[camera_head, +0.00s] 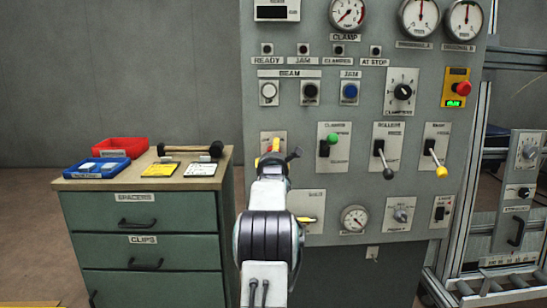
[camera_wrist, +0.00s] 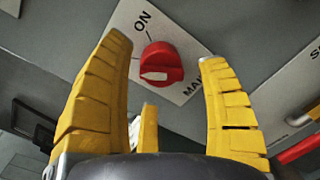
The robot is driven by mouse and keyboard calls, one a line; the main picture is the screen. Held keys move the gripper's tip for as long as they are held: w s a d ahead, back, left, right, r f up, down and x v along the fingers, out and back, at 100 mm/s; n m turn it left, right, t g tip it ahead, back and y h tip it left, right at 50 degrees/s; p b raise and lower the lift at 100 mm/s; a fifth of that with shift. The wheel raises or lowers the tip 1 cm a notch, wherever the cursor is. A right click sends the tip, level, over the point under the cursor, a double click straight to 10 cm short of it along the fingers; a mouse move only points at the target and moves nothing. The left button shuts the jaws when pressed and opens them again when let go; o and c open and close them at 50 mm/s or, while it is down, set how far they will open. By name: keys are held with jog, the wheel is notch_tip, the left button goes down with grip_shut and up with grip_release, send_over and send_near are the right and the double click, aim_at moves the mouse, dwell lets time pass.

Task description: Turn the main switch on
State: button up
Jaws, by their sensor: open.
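The main switch is a red rotary knob (camera_wrist: 163,62) with a pale mark on its face. It sits on a white plate (camera_wrist: 190,52) with "ON" at its upper left and a partly hidden "MAIN" label at its lower right. In the wrist view my gripper (camera_wrist: 166,56) is open, with its yellow fingers spread left and right of the knob and a third finger below. I see no clear contact with the knob. In the head view my gripper (camera_head: 273,158) is in front of the panel's lower left and hides the knob.
The grey control panel (camera_head: 360,118) carries gauges, buttons and levers. A green-knobbed lever (camera_head: 332,139) is right of my gripper. A drawer cabinet (camera_head: 150,240) with red (camera_head: 120,147) and blue (camera_head: 96,168) trays stands left. A metal frame (camera_head: 480,160) stands right.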

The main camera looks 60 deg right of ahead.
jog(key=shift+x, duration=1.2)
jog(key=shift+d, duration=0.1)
jog(key=shift+c, duration=0.2)
jog(key=c, duration=1.2)
jog(key=shift+o, duration=0.2)
jog(key=shift+r+m, duration=0.1)
jog(key=shift+m, duration=0.6)
jog(key=o, duration=1.2)
jog(key=v, duration=1.2)
